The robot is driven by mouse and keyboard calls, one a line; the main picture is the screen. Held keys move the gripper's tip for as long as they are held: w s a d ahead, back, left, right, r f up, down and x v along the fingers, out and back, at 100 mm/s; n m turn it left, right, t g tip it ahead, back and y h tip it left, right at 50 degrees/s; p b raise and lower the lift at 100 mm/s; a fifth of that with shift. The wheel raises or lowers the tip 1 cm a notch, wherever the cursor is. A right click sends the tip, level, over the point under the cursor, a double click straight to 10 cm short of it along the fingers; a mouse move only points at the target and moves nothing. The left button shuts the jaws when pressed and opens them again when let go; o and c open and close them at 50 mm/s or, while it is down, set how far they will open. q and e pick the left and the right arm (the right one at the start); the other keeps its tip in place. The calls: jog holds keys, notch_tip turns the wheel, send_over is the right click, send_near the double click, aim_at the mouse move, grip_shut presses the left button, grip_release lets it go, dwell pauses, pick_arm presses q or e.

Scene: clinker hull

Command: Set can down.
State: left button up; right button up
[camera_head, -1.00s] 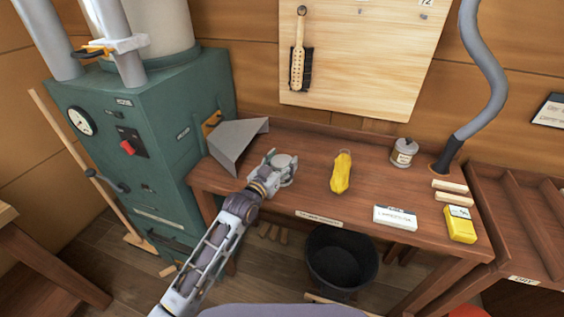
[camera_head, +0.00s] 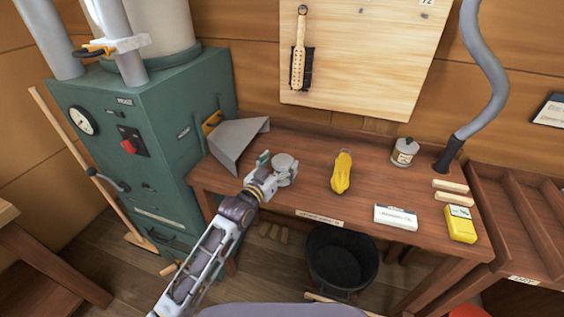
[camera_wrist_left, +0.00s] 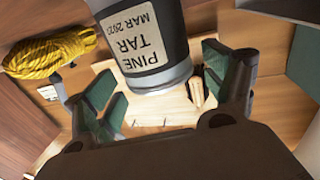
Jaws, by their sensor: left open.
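The can (camera_head: 285,163), with a pale grey round lid, stands upright on the wooden bench near its left end. In the left wrist view the can (camera_wrist_left: 147,50) shows a label reading PINE TAR. My left gripper (camera_head: 272,172) is open at the can, with its green-padded fingers apart. The can's base on the bench is partly hidden by the gripper in the head view. My right gripper is not in view.
A grey metal hood (camera_head: 238,143) stands close behind and left of the can. A yellow rope bundle (camera_head: 341,174) lies to the right. Another labelled can (camera_head: 404,152), a white box (camera_head: 396,217) and a yellow box (camera_head: 460,224) are farther right. A black bucket (camera_head: 342,262) stands below.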

pick_arm(q)
jog(key=v, duration=1)
jog(key=shift+r, duration=0.1)
dwell(0.6)
